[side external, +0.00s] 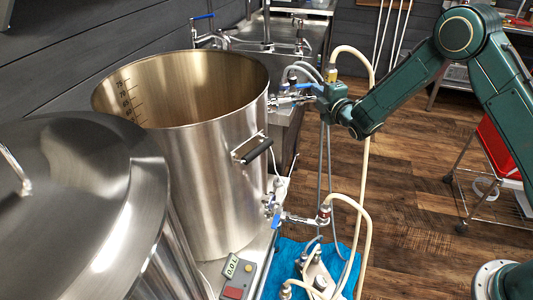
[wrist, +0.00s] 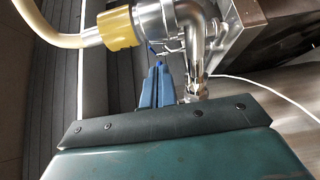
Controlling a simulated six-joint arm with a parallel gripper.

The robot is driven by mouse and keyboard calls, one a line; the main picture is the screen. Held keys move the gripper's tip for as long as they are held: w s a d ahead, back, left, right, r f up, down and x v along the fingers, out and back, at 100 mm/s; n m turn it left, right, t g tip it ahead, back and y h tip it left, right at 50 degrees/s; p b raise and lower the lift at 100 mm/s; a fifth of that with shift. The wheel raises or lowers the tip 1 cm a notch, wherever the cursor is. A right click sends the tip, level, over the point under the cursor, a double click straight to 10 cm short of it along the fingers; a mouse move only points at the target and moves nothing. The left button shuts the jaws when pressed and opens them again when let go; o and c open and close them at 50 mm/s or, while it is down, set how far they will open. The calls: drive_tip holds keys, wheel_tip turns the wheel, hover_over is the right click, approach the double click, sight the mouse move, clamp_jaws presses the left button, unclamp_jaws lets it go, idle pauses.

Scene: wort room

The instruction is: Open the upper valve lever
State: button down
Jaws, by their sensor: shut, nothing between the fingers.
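The upper valve (side external: 284,100) is a steel fitting high on the right side of the big steel kettle (side external: 215,150). In the wrist view, its steel pipework (wrist: 190,35) fills the top middle, with a thin dark-blue piece (wrist: 152,48), likely the lever, just beyond my fingertips. My gripper (side external: 305,87) is at the upper valve in the side view. In the wrist view, the blue fingers of my gripper (wrist: 158,68) are together with nothing between them, close beside the steel elbow. Whether they touch the lever cannot be told. The lever's full shape and angle are hidden.
A cream hose (side external: 365,150) with a yellow fitting (wrist: 120,28) runs beside my gripper. Below are a lower valve (side external: 272,212), a kettle handle (side external: 255,152) and a pump (side external: 316,273) on a blue towel (side external: 345,264).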

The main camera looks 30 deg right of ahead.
drive_tip(key=shift+w+d, duration=0.35)
drive_tip(key=shift+d, duration=0.15)
idle(0.4)
drive_tip(key=shift+s, duration=0.1)
drive_tip(key=s+a, duration=0.1)
drive_tip(key=s, duration=0.6)
drive_tip(key=shift+s+a, duration=0.35)
drive_tip(key=shift+s, duration=0.05)
idle(0.5)
